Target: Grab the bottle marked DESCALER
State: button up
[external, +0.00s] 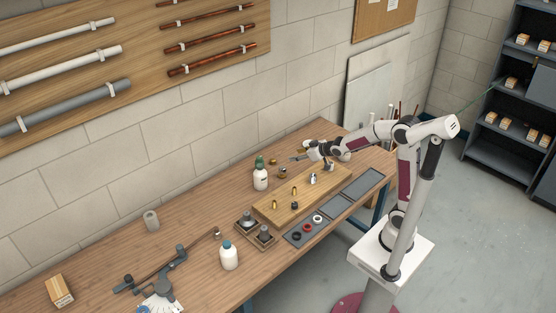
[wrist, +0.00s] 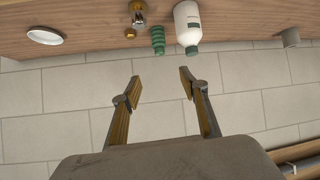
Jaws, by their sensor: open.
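A white bottle with a green cap (external: 260,178) stands on the bench towards the wall. It also shows at the top of the wrist view (wrist: 187,22), with the picture turned so its cap points down. A second white bottle, with a blue cap (external: 229,257), stands nearer the bench's front edge. I cannot read a label on either, so I cannot tell which is marked DESCALER. My gripper (wrist: 160,80) is open and empty, its fingers apart with only wall behind them. In the external view my gripper (external: 311,151) is above the bench, right of the green-capped bottle and apart from it.
A green ribbed piece (wrist: 158,40) and a brass fitting (wrist: 138,14) are close beside the green-capped bottle. A wooden board (external: 272,211) with small fittings lies before it. A grey roll (external: 151,220) stands to the left. The block wall (external: 190,105) runs behind the bench.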

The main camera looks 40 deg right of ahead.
aim_at(260, 177)
jog(key=w+a+f+n+t+y, duration=0.1)
jog(key=w+a+f+y, duration=0.2)
jog(key=w+a+f, duration=0.4)
jog(key=shift+w+a+f+n+t, duration=0.3)
jog(key=shift+w+a, duration=0.35)
jog(key=shift+w, duration=0.2)
jog(key=x, duration=0.2)
jog(key=shift+w+a+f, duration=0.1)
jog(key=shift+w, duration=0.2)
jog(key=shift+w+a, duration=0.1)
